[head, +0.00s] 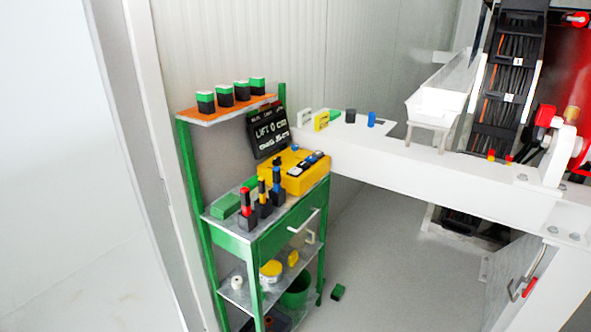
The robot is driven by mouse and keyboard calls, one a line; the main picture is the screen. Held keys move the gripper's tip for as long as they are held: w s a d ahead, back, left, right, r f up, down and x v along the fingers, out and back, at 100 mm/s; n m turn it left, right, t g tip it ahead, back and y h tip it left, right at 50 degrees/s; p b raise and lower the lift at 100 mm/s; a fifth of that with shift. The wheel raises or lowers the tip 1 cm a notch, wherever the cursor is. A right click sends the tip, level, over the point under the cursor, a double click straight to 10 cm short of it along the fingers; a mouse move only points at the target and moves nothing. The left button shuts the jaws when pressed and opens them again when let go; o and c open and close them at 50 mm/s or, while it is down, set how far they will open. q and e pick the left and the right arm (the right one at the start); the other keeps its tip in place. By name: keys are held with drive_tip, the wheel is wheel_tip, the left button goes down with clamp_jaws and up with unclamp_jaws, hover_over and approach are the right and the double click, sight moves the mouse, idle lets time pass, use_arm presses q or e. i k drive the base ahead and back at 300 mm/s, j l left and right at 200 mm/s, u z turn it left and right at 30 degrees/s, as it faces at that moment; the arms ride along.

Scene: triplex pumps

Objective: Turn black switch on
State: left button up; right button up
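No thing in the head view is clearly marked as the black switch. A yellow box (318,177) with blue, black and white parts on its top sits on the upper shelf of a green stand; the parts are too small to read. Three dark upright pieces with red, yellow and blue tops stand in front of it, the red-topped one (246,207) at the left. A small dark cylinder (350,115) stands on a white plate on the white beam, beside a blue one (371,118). Neither of my grippers is in view.
The green stand (262,245) has a drawer with a pale handle and lower shelves. A black sign (268,134) leans behind the yellow box. The white beam (440,180) runs right towards red machinery.

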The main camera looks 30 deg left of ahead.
sight(277, 161)
drive_tip(key=u, duration=0.75)
drive_tip(key=i+u, duration=0.1)
drive_tip(key=u, duration=0.35)
drive_tip(key=i+l+u, duration=0.1)
drive_tip(key=u, duration=0.35)
drive_tip(key=i+l+u, duration=0.1)
drive_tip(key=u, duration=0.35)
drive_tip(key=i+l+u, duration=0.15)
drive_tip(key=l+u, duration=0.5)
drive_tip(key=l, duration=0.15)
drive_tip(key=i, duration=0.05)
